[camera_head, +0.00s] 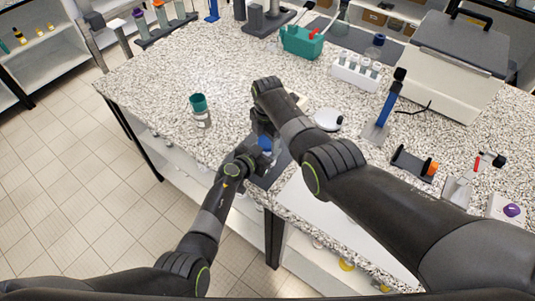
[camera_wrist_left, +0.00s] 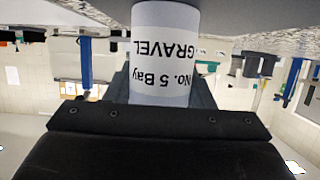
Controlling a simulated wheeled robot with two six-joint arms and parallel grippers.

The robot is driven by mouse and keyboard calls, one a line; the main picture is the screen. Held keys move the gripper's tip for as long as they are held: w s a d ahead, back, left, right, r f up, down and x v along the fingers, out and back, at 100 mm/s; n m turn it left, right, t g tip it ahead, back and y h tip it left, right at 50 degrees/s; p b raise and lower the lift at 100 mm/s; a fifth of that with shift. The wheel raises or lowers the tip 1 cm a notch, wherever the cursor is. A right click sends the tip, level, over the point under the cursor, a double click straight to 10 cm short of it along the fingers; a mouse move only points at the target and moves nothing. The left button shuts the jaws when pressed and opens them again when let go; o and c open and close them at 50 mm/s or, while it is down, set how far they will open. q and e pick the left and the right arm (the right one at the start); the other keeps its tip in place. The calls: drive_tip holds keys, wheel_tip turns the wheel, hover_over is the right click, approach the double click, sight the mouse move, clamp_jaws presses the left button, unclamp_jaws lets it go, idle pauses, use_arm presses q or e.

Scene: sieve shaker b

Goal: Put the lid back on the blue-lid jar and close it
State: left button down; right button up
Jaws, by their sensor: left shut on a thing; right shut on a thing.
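The jar (camera_wrist_left: 162,55) stands between the fingers of my left gripper in the left wrist view. It has a white label reading "No. 5 Bay GRAVEL", upside down in the picture. My left gripper (camera_head: 258,158) is shut on this jar near the bench's front edge. The blue lid (camera_head: 265,143) shows as a small patch between my two grippers in the head view. My right gripper (camera_head: 264,132) comes from above and is shut on the lid, mostly hidden by its own wrist. I cannot tell whether the lid touches the jar's rim or how it is seated.
A teal-lid jar (camera_head: 200,112) stands left on the speckled bench (camera_head: 165,85). A round white dish (camera_head: 328,120), a blue stand (camera_head: 384,115) and a white vial rack (camera_head: 356,72) stand to the right. A large grey box (camera_head: 455,70) is behind. The bench's left part has free room.

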drive_tip(key=o, duration=1.1)
drive_tip(key=shift+r, duration=2.3)
drive_tip(key=shift+c, duration=0.5)
drive_tip(key=shift+r+n, duration=1.6)
drive_tip(key=shift+r, duration=0.15)
drive_tip(key=shift+f, duration=0.1)
